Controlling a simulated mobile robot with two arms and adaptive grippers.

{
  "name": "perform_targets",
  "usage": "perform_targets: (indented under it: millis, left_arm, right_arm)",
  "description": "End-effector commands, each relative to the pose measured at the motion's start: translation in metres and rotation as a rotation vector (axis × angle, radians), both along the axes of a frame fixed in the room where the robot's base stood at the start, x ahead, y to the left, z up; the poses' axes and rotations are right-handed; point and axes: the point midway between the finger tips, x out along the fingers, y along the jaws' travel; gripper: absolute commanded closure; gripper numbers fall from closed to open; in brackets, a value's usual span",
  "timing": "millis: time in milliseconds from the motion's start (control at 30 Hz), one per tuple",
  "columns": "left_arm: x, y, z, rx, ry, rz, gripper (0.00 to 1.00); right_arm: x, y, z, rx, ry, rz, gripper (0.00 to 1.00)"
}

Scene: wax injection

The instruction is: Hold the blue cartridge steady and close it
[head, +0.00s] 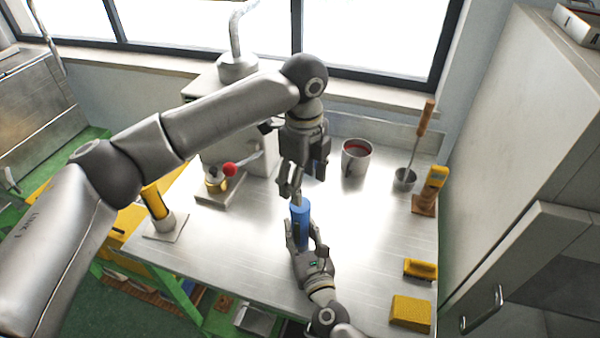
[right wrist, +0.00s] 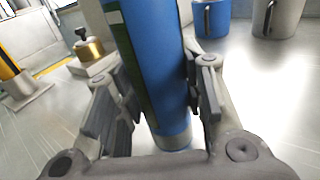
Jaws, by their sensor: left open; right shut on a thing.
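The blue cartridge (head: 300,225) stands roughly upright over the steel table. My right gripper (head: 307,247) is shut on its lower part from the front. In the right wrist view the cartridge (right wrist: 160,65) runs between the two fingers (right wrist: 155,100), with a green and white marking on its left side. My left gripper (head: 304,182) is open and points down just above the cartridge's top. A small pale tip shows at the cartridge's top between the left fingers. I cannot tell whether the left fingers touch it.
A machine with a red-knobbed lever (head: 229,169) stands behind on the left. A grey mug (head: 355,158), a ladle cup (head: 404,179) and a yellow-handled tool (head: 432,188) stand at the back right. Yellow blocks (head: 411,313) lie at the right front. The table between is clear.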

Motion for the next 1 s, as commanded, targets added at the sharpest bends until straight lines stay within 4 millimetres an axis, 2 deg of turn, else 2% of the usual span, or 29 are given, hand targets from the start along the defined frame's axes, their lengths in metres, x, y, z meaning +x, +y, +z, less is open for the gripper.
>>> perform_targets:
  millis: [1000]
  left_arm:
    - [-0.002, 0.003, 0.011, 0.002, 0.002, 1.617, 0.37]
  right_arm:
    - [0.000, 0.000, 0.000, 0.000, 0.000, 0.000, 1.00]
